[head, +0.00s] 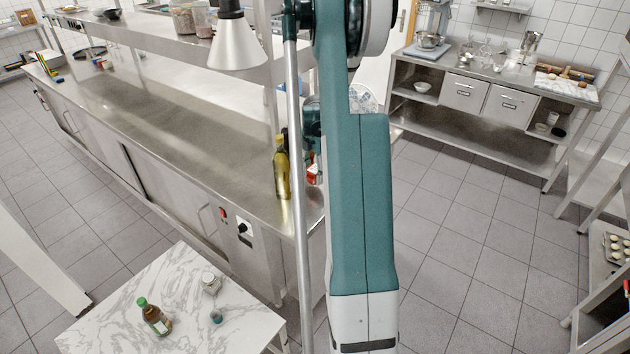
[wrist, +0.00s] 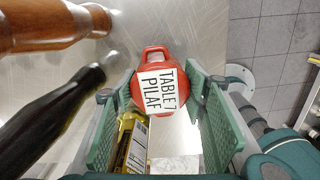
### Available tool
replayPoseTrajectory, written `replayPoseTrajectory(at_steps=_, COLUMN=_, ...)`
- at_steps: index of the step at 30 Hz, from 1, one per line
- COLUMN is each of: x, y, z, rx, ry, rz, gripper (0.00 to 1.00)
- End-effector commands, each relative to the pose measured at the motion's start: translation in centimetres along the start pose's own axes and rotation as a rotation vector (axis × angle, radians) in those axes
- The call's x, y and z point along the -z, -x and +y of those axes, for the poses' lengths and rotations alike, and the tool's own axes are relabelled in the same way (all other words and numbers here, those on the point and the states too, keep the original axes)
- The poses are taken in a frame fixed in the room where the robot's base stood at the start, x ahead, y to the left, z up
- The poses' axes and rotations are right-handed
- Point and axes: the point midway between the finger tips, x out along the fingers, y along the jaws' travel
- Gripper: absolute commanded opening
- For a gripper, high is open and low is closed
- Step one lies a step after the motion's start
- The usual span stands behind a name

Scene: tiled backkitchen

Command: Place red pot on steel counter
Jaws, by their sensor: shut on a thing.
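The red pot (wrist: 155,55) has a white label reading "TABLE 7 PILAF". In the wrist view it sits between the green fingers of my gripper (wrist: 164,95), which is shut on it. In the head view a small part of the red pot (head: 313,175) shows beside my arm, at the near right end of the steel counter (head: 165,125); my arm hides the rest and most of my gripper. The steel counter (wrist: 210,45) also lies beneath the pot in the wrist view. I cannot tell whether the pot touches it.
A yellow oil bottle (head: 282,168) stands close left of the pot, near a post. In the wrist view a brown wooden object (wrist: 45,25) and a dark object (wrist: 50,110) are close at left. The counter's middle is clear. A marble table (head: 120,325) holds a brown bottle (head: 154,316).

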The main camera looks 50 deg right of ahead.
Motion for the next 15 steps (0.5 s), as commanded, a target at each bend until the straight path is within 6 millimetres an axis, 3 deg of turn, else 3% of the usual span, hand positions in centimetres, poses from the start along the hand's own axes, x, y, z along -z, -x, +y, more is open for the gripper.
replayPoseTrajectory(at_steps=15, x=0.0, y=-3.6, z=0.0, rx=0.000, ry=0.000, rz=0.000, gripper=0.26)
